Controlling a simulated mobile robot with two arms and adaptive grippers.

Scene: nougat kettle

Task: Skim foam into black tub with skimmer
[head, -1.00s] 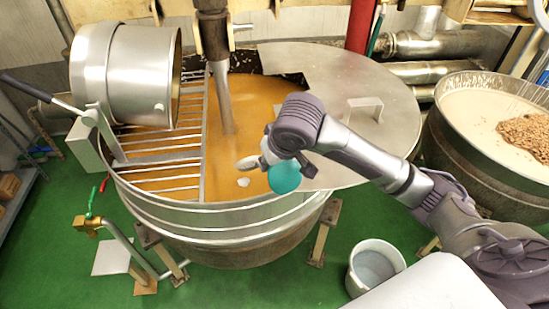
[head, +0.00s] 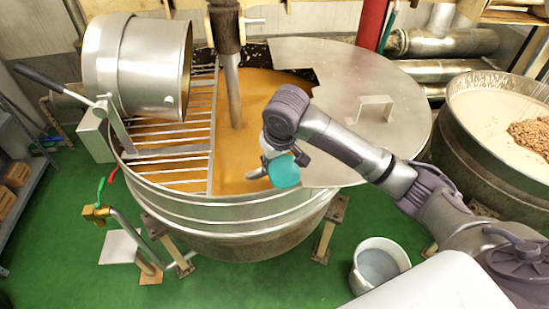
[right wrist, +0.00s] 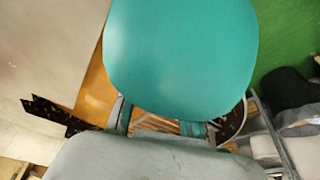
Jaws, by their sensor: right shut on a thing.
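The kettle (head: 235,215) is a wide steel vessel of orange-brown liquid (head: 260,100). My right gripper (head: 268,165) is low over its front part, left of the lid's edge. It is shut on what I take to be the skimmer; a small grey end (head: 256,173) shows beside the gripper. A teal rounded part (head: 284,171) sits at the gripper and fills the top middle of the right wrist view (right wrist: 182,55). The jaws are largely hidden. I cannot make out foam on the liquid. No black tub is clear in the head view. My left gripper is not in view.
A steel lid (head: 345,85) with a raised handle covers the kettle's right side. A grate (head: 185,150) and tilted steel drum (head: 135,65) are on its left. A pale bucket (head: 378,265) stands on the green floor, and a second vat (head: 480,150) at right.

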